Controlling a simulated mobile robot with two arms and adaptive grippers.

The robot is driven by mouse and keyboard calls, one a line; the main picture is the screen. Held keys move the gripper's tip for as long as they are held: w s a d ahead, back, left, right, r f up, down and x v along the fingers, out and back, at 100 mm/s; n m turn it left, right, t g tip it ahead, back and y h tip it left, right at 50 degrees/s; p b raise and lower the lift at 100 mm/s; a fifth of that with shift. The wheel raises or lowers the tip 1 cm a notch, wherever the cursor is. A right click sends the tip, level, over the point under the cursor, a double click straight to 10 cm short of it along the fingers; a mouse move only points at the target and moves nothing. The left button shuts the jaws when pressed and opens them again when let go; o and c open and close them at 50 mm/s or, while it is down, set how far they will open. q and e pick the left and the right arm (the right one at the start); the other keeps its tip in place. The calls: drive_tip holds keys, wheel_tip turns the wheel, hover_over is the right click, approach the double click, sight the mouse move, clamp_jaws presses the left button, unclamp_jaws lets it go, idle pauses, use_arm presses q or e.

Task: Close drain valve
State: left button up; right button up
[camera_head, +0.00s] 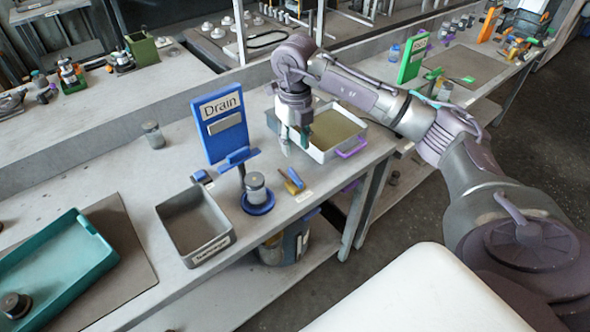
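A blue upright panel (222,124) labelled "Drain" stands on the grey bench, with a grey plate on its face and a blue ledge at its foot. A small brass-coloured piece with a blue handle (293,181) lies on the bench to the right of the panel; it looks like a valve, but its open or shut position is too small to tell. My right gripper (295,146) points down, to the right of the panel and above the brass piece in the picture, near a white tray. Its fingers look apart with nothing between them. My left gripper is out of view.
A grey metal cylinder (255,186) stands on a round blue base. A grey open bin (193,228) is left of it. A teal tray (60,270) lies at the left.

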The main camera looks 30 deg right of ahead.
sight(295, 174)
wheel_tip(295, 174, down, 10)
drive_tip(key=shift+f+p, duration=0.15)
drive_tip(key=shift+p, duration=0.9)
clamp_jaws()
